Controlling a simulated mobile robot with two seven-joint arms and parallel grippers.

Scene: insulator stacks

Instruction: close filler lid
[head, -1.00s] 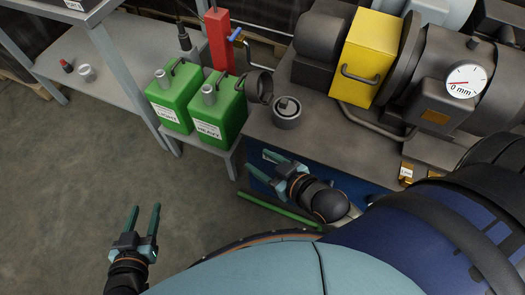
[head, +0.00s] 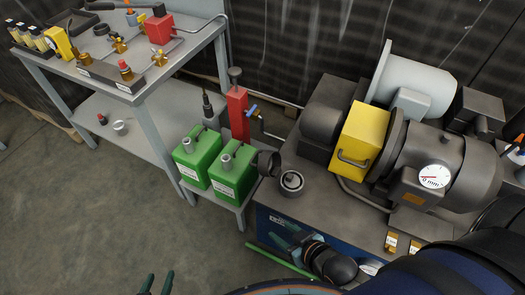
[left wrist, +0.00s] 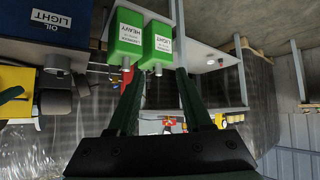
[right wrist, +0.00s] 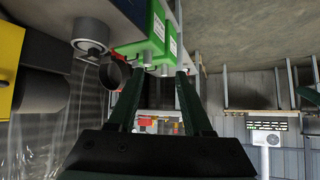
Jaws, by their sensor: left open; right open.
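The filler (head: 291,182) is a short grey cylinder on the bench's left end, and it also shows in the right wrist view (right wrist: 90,38). Its dark round lid (head: 268,163) stands tilted up at the filler's left side, open; the right wrist view shows it too (right wrist: 112,73). My right gripper (head: 279,231) is open and empty, below the filler in the head view, in front of the bench. My left gripper (head: 159,280) is open and empty, far from the filler; only its fingertips show at the head view's bottom edge.
Two green cans, light (head: 194,157) and heavy (head: 233,172), stand on a low stand left of the lid. A red pump (head: 236,112) rises behind them. Yellow-boxed machinery (head: 360,140) fills the bench to the right. A grey shelf table (head: 165,70) stands at left.

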